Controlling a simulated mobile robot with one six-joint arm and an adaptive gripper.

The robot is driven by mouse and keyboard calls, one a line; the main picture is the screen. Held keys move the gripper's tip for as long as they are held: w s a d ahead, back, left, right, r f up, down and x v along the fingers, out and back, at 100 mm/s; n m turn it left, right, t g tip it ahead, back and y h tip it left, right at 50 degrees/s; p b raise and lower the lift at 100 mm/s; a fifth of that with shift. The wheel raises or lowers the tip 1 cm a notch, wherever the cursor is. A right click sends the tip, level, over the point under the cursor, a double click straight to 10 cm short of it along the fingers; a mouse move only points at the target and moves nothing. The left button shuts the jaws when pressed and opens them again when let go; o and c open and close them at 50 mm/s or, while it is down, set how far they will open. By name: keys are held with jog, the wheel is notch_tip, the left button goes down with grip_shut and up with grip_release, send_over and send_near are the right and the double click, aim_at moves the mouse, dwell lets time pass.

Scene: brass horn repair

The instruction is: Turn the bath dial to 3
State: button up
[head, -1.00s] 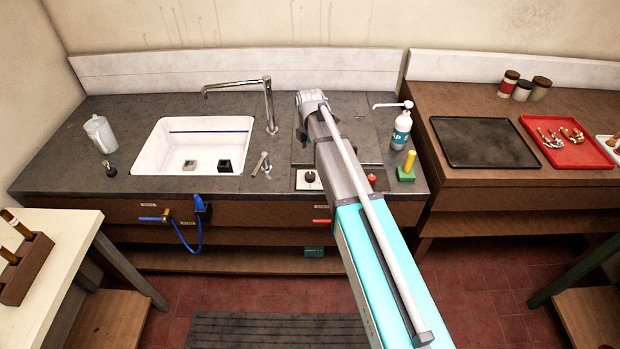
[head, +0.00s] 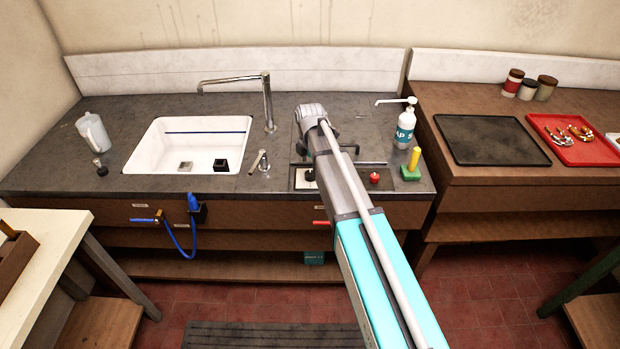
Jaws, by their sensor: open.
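A black knob on a white plate (head: 301,182) sits at the front of the grey worktop, right of the sink; it looks like the bath dial. My arm partly covers the plate, and the knob's setting is too small to read. A red knob (head: 375,177) is on the dark front panel to its right. A grey lid with a dark handle (head: 352,147) lies behind the knobs, partly behind my arm. My arm reaches over this area, and its wrist is above the lid.
A white sink (head: 140,150) and chrome tap (head: 267,100) are left. A soap bottle (head: 404,130) and a yellow-handled green block (head: 412,165) stand right of the red knob. A black tray (head: 490,140) and red tray (head: 578,155) lie on the right bench. A blue hose (head: 180,245) hangs in front.

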aim_at(310, 173)
jog(key=shift+f+b, duration=1.6)
jog(key=shift+f, duration=0.25)
jog(key=c, duration=1.1)
jog(key=shift+c, duration=0.2)
